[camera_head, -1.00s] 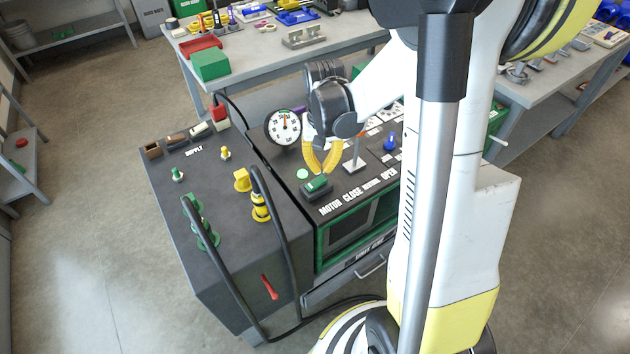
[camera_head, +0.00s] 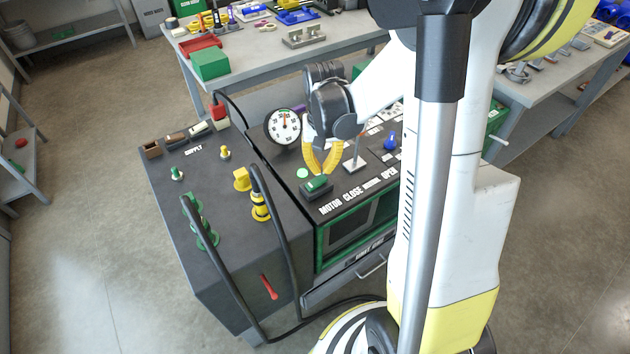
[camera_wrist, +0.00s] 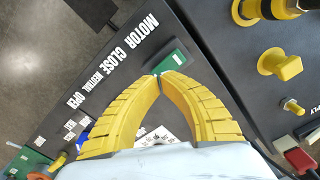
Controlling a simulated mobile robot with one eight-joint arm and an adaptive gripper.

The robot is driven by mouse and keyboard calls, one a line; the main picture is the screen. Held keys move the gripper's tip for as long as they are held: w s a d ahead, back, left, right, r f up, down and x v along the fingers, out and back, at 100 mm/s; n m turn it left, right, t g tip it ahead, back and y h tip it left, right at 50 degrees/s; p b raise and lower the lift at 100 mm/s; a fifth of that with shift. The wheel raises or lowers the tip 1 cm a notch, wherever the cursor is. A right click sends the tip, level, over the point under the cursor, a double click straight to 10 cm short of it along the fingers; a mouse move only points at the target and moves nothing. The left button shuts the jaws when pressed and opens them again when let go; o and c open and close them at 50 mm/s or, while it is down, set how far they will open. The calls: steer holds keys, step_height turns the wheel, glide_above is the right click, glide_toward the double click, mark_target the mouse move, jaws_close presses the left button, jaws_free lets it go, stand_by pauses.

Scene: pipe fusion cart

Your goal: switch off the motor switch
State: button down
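The motor switch (camera_head: 317,183) is a green rocker in a dark housing, above the white word MOTOR on the cart's black panel. In the wrist view the green switch (camera_wrist: 178,61) shows a white line mark, and its near part is hidden behind my fingertips. My gripper (camera_head: 322,172) has two curved yellow fingers pointing down at the switch. In the wrist view the fingertips of my gripper (camera_wrist: 160,76) come together at the switch's edge, with nothing seen between them. I cannot tell whether they touch the switch.
A round gauge (camera_head: 284,127) stands just left of my gripper. A metal lever (camera_head: 354,160) and a blue knob (camera_head: 390,142) are to the right. Black hoses (camera_head: 278,240) loop over the cart's left side. A workbench (camera_head: 255,80) stands behind.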

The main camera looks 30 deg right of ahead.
mark_target(322, 178)
steer(key=shift+f+b, duration=1.35)
steer(key=shift+f, duration=0.35)
stand_by(0.5)
steer(key=shift+r, duration=0.15)
steer(key=shift+r+p, duration=2.7)
steer(key=shift+r, duration=0.7)
